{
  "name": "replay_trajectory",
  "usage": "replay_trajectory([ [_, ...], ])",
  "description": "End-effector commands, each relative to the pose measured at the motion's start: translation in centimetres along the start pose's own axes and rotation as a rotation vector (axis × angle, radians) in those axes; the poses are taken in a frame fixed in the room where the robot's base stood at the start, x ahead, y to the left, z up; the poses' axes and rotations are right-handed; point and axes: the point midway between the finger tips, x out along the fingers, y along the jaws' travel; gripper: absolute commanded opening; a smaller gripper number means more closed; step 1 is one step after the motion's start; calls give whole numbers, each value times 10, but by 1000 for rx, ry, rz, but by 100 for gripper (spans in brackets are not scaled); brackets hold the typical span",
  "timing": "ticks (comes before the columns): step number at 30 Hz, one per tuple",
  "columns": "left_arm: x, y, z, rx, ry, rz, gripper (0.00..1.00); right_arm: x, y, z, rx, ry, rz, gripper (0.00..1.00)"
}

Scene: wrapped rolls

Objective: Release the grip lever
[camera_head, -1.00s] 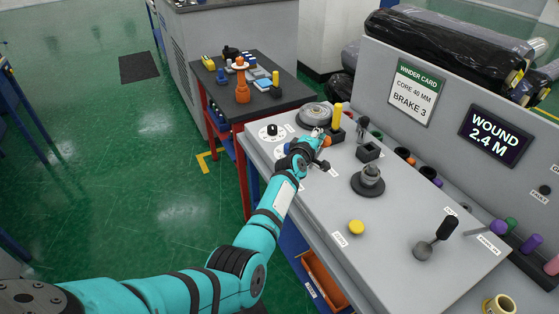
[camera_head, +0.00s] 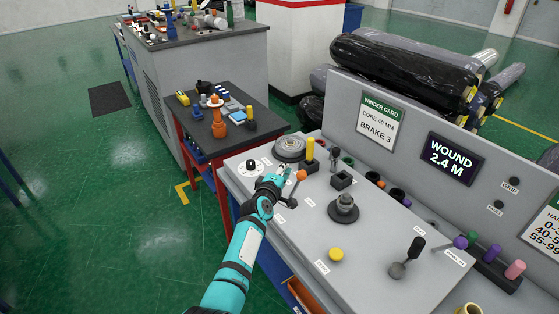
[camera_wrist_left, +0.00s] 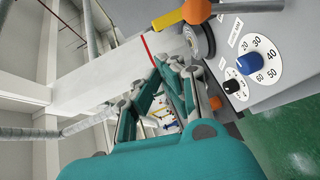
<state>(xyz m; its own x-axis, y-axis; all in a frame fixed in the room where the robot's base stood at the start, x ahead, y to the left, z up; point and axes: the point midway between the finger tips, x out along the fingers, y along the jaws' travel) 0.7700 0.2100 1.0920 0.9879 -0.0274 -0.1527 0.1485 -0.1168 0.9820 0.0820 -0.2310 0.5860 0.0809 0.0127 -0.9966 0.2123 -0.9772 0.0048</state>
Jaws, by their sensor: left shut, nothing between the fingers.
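My left gripper (camera_head: 283,176) is shut and empty above the grey console's left part. A lever with an orange ball knob (camera_head: 301,175) stands just right of its fingertips, seemingly apart from them. I cannot read its label, so I cannot tell if it is the grip lever. In the left wrist view, the shut fingers (camera_wrist_left: 166,68) show below and left of the orange ball (camera_wrist_left: 196,11). The GRIP lamp (camera_head: 514,181) on the back panel looks dark. My right gripper is not in view.
A yellow post (camera_head: 310,149) and a round metal disc (camera_head: 289,148) stand behind the gripper. A black knob (camera_head: 252,165) is to its left. A metal spindle (camera_head: 344,208), yellow button (camera_head: 336,254) and black-handled lever (camera_head: 406,258) are to the right. A blue dial knob (camera_wrist_left: 248,63) shows in the wrist view.

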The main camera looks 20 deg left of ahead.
Motion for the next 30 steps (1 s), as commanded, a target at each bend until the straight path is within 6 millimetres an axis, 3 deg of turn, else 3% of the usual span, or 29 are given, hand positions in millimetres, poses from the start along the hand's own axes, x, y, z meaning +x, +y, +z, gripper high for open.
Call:
replay_trajectory([
  [1, -10, 11, -1, 1, 0, -2, 0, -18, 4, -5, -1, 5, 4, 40],
  [4, -22, 14, 0, 0, 0, -1, 0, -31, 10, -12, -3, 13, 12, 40],
  [6, -29, 12, 3, -2, -1, 2, 0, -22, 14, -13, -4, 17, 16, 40],
  [12, -40, 16, 2, 0, 1, 1, 0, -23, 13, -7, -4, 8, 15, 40],
  [26, -41, 16, 2, 0, 1, 1, 0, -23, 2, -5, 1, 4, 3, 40],
  [30, -42, 0, 6, 21, -6, -21, 0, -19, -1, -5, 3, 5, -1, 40],
])
